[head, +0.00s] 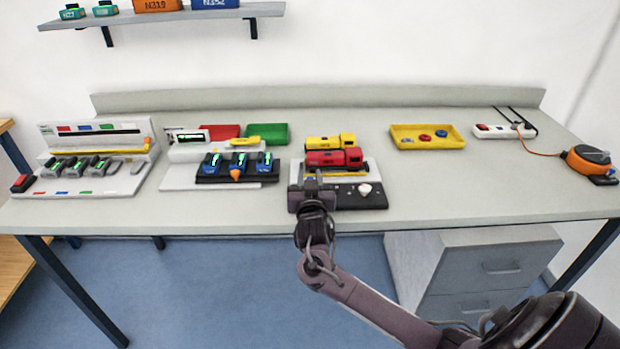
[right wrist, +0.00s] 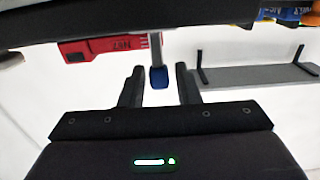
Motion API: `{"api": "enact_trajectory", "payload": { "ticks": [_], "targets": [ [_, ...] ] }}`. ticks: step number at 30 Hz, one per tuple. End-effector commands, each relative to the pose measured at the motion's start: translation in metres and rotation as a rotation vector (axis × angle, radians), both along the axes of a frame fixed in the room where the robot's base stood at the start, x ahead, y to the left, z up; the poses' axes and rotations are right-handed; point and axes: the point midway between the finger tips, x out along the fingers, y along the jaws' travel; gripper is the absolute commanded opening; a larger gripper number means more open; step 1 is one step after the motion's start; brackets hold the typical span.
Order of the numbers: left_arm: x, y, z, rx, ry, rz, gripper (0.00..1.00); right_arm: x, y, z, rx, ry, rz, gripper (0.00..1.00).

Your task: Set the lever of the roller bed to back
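The unit I take for the roller bed has a pale base (head: 372,168) and a black front panel (head: 345,203) with a white knob (head: 365,189). My right gripper (head: 311,173) is over its left front part. In the right wrist view a grey lever with a blue tip (right wrist: 159,77) shows between the fingers of my right gripper (right wrist: 159,85). The fingers are open, with a gap on each side of the tip. In the head view my gripper hides the lever, so I cannot tell its setting. My left gripper is not in view.
A red locomotive (head: 335,159) and a yellow one (head: 325,142) are close behind my gripper. A unit with blue devices (head: 238,167) stands to the left. A yellow tray (head: 428,146) lies to the right. The table's front right is clear.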

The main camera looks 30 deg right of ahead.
Motion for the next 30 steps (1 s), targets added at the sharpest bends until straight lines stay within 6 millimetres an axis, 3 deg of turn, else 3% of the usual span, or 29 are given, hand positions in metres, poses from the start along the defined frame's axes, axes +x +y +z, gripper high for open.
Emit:
{"api": "enact_trajectory", "payload": {
  "ticks": [1,6,13,21,30],
  "targets": [
    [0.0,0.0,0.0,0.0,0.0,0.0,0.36,0.0,0.0,0.0,0.0,0.0,0.0,0.22],
    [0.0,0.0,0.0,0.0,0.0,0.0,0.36,0.0,0.0,0.0,0.0,0.0,0.0,0.0],
    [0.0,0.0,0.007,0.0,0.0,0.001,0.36,0.001,0.002,0.002,-0.04,0.027,-0.001,0.0],
    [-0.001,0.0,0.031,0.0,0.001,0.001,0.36,0.01,0.016,0.0,-0.284,0.178,-0.001,0.0],
    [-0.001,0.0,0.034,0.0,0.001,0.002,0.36,0.013,0.021,-0.006,-0.39,0.239,0.0,0.0]
  ]
}}
